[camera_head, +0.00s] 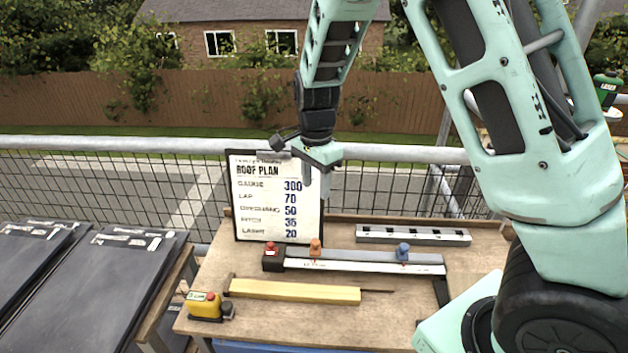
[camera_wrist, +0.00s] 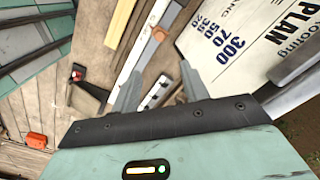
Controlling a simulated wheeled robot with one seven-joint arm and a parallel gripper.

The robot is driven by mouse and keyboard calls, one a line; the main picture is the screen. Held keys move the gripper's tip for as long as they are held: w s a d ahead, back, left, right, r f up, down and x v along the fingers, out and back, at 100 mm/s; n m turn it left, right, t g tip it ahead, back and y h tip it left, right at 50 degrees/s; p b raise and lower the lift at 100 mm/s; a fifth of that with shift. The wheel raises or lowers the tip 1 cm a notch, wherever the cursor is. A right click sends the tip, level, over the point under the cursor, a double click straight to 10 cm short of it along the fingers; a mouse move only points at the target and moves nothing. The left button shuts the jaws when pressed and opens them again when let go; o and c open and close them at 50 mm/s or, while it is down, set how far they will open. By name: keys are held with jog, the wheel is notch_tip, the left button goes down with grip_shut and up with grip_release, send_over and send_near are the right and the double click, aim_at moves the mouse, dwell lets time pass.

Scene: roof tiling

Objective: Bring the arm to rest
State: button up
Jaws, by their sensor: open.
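My gripper (camera_head: 322,178) hangs from my green arm above the workbench, just in front of the roof plan board (camera_head: 265,200). Its two grey fingers (camera_wrist: 158,92) show in the wrist view, spread apart, with nothing held between them. Below the fingers in the wrist view lie a metal rail and a slotted grey bar (camera_wrist: 158,90). My gripper touches nothing that I can see on the bench, though in the head view it overlaps the board's right edge.
The wooden bench (camera_head: 225,318) carries a rail with orange and blue stops (camera_head: 360,264), a slotted bar (camera_head: 413,235), a yellow wooden batten (camera_head: 295,291) and a yellow tool (camera_head: 205,306). Dark slates (camera_head: 95,280) lie at left. A mesh railing (camera_head: 110,145) runs behind.

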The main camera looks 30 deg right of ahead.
jog(key=shift+a, duration=0.1)
jog(key=s+a+r+n+y, duration=0.1)
jog(key=s+a+r+n, duration=0.2)
jog(key=s+a+n, duration=0.45)
jog(key=s+a+r+n+y, duration=0.1)
jog(key=s+a+r+n, duration=0.1)
jog(key=s+a+n, duration=0.5)
jog(key=s+a+r+n+h, duration=0.1)
jog(key=s+n, duration=0.8)
jog(key=s, duration=0.4)
jog(key=shift+s+a+r, duration=0.2)
jog(key=shift+r, duration=0.15)
